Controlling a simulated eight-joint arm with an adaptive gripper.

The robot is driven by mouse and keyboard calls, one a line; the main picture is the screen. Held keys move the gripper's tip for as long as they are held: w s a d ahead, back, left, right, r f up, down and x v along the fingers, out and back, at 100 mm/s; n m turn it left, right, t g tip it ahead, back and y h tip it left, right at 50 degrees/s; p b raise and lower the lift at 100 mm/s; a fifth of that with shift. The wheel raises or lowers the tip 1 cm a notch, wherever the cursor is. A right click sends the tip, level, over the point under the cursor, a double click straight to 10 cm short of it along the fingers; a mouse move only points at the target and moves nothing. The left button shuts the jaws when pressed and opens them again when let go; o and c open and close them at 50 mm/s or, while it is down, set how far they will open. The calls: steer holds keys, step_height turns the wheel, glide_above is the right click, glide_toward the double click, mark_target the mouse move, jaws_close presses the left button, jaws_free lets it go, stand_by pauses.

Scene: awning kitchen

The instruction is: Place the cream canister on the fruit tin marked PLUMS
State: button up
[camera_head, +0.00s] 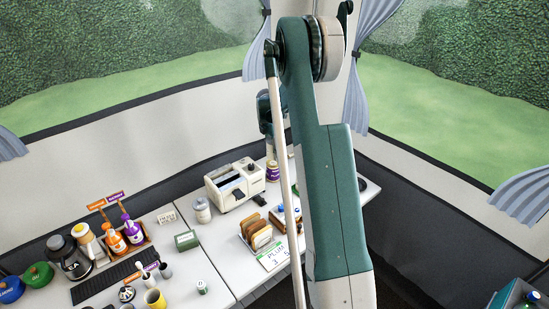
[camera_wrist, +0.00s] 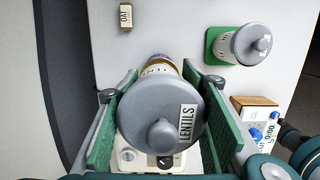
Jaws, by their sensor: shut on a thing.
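A cream canister with a grey knobbed lid (camera_wrist: 160,105), labelled LENTILS, is upright between the green fingers of my gripper (camera_wrist: 160,75), which is shut on it. In the head view the canister (camera_head: 276,146) shows partly behind my arm. A tin with a purple label (camera_head: 273,172) stands directly below it; its lettering is only partly readable. In the wrist view a purple and gold sliver of this tin (camera_wrist: 157,58) shows past the canister. I cannot tell whether canister and tin touch.
A cream toaster-like appliance (camera_head: 235,185) stands left of the tin. A second grey-lidded canister (camera_wrist: 252,43) stands by something green, and a small box (camera_wrist: 125,16) is at the back. A bread rack (camera_head: 260,236) and a PLUM card (camera_head: 273,258) are nearer.

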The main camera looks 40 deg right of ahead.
steer(key=shift+f, duration=0.1)
steer(key=shift+f, duration=1.75)
steer(key=shift+f, duration=0.15)
steer(key=o, duration=1)
steer(key=shift+c, duration=0.2)
steer(key=shift+r, duration=0.2)
steer(key=r, duration=0.4)
steer(key=a+r, duration=0.1)
steer(key=r, duration=0.6)
steer(key=shift+a+r, duration=0.4)
steer(key=shift+a, duration=0.1)
